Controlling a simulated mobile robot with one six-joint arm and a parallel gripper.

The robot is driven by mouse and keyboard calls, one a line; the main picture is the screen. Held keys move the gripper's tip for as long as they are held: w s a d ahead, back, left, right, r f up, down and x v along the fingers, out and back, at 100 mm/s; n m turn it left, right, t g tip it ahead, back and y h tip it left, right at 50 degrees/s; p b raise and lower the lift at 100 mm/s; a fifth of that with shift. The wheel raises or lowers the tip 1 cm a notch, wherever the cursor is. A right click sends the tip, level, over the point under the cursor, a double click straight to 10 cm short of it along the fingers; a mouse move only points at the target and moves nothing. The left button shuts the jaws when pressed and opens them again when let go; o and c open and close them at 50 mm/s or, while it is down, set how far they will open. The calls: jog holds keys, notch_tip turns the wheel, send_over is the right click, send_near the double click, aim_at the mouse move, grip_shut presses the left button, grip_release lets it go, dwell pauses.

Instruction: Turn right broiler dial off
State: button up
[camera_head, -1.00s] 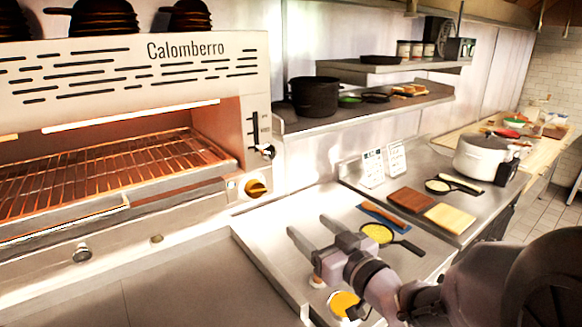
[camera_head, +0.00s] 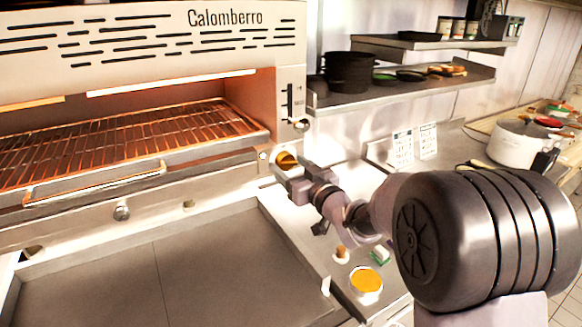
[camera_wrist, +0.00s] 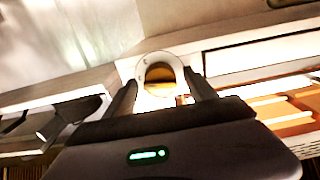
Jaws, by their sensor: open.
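The broiler (camera_head: 190,58) stands at the back left and glows orange inside. Its right dial (camera_head: 287,160) is a yellow-orange knob at the lower right corner of the front, partly hidden by my gripper. In the wrist view the dial (camera_wrist: 159,76) shows as a yellow knob inside a pale ring, between and beyond the fingers. My gripper (camera_head: 284,174) is open, with its fingertips close to the dial. I cannot tell whether the fingers touch it.
A small silver knob (camera_head: 301,125) sits above the dial. A grey griddle plate (camera_head: 170,270) lies below the broiler. A container with yellow contents (camera_head: 366,281) stands on the counter below my arm. A shelf (camera_head: 400,93) with a black pot (camera_head: 350,72) is at the back.

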jog(key=c, duration=1.4)
jog(key=shift+o, duration=0.2)
jog(key=shift+f+b, duration=0.1)
jog(key=shift+b, duration=0.25)
jog(key=n+b, duration=0.3)
jog(key=b, duration=0.1)
jog(key=shift+f+n+b, duration=0.15)
jog(key=shift+n+b, duration=0.2)
jog(key=shift+n, duration=0.05)
jog(key=n+b, duration=0.5)
jog(key=shift+d, duration=0.1)
jog(key=n+b, duration=0.5)
jog(key=n, duration=0.1)
jog(key=shift+n, duration=0.4)
jog(key=shift+r+n+b, duration=0.2)
jog(key=shift+n+b, duration=0.45)
jog(key=shift+n, duration=0.4)
jog(key=shift+r+n+b, duration=0.15)
jog(key=shift+n+b, duration=0.5)
jog(key=shift+n, duration=0.4)
